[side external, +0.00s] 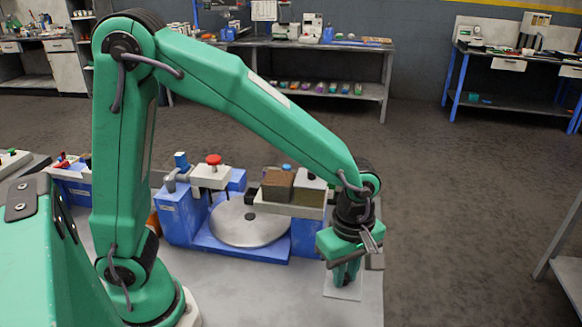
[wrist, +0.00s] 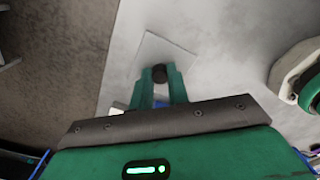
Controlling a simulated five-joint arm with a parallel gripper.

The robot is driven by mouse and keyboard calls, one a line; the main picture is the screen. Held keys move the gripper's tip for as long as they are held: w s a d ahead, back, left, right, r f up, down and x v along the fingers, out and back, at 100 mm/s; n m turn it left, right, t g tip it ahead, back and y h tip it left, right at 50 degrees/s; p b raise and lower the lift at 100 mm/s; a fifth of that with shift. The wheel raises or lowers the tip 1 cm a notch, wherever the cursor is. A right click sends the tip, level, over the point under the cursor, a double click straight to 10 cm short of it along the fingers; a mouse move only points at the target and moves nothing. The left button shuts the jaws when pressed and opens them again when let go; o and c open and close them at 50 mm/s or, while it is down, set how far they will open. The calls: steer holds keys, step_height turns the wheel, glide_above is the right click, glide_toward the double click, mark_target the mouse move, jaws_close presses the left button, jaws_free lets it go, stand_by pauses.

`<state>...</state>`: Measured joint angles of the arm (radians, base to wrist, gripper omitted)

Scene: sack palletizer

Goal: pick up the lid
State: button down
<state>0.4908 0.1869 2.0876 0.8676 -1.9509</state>
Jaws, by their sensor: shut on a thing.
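The lid (side external: 342,292) is a thin, pale square plate near the right edge of the grey table. In the wrist view the lid (wrist: 165,50) shows a dark round knob (wrist: 159,72) on top. My gripper (side external: 347,281) points straight down over it, and in the wrist view my gripper (wrist: 160,76) is shut on the knob, one green finger on each side.
A blue fixture (side external: 182,215) with a round metal disc (side external: 248,222) stands left of my gripper. A brown block (side external: 277,186) sits on its raised part, close to my arm. The table (side external: 290,300) is bare between the disc and the lid.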

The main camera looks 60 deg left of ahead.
steer(key=shift+r, duration=0.1)
stand_by(0.4)
steer(key=shift+r, duration=2.4)
